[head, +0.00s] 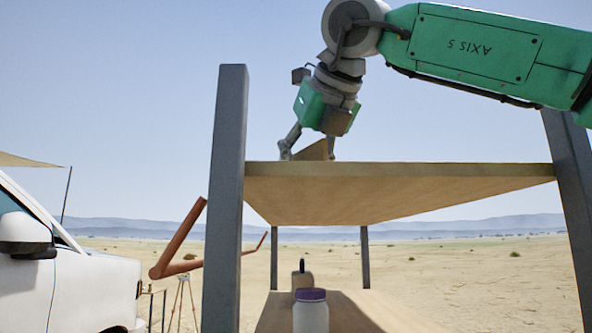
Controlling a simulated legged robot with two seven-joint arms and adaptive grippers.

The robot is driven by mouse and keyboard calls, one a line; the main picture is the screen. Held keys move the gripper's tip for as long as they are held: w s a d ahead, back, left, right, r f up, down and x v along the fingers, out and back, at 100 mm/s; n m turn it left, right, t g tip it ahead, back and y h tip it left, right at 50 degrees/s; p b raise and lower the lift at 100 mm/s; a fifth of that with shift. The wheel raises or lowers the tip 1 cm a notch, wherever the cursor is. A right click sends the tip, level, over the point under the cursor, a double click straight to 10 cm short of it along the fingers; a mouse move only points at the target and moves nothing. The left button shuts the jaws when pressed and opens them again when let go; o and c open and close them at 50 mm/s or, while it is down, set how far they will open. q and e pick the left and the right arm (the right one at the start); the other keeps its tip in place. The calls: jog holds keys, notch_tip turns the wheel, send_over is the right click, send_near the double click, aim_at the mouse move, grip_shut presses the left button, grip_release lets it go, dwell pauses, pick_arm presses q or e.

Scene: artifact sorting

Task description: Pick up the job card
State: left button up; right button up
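My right gripper (309,150) reaches down from the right arm to the top of the upper wooden shelf. Its fingers are spread, one on each side of a small brown wedge-shaped thing (315,151) that stands on the shelf. I cannot tell whether the fingers touch it. I cannot make out the job card; the upper shelf's top surface is hidden because I see it from below. My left gripper is not in view.
The upper shelf board (400,172) rests between grey posts (226,200). On the lower shelf (365,315) stand a white jar with a purple lid (311,314) and a tan object (301,279) behind it. A reddish bent bar (178,240) and white vehicle (60,285) are left.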

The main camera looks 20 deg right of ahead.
aim_at(301, 151)
jog(key=shift+a, duration=0.4)
jog(key=shift+s+a, duration=0.1)
jog(key=shift+s, duration=0.05)
grip_shut()
jog(key=shift+d, duration=0.55)
jog(key=shift+d+r, duration=0.15)
jog(key=shift+d, duration=0.05)
jog(key=r, duration=0.6)
jog(key=a+r, duration=0.1)
jog(key=r, duration=0.2)
jog(key=shift+r, duration=0.1)
jog(key=shift+d+r, duration=0.2)
jog(key=shift+r, duration=0.05)
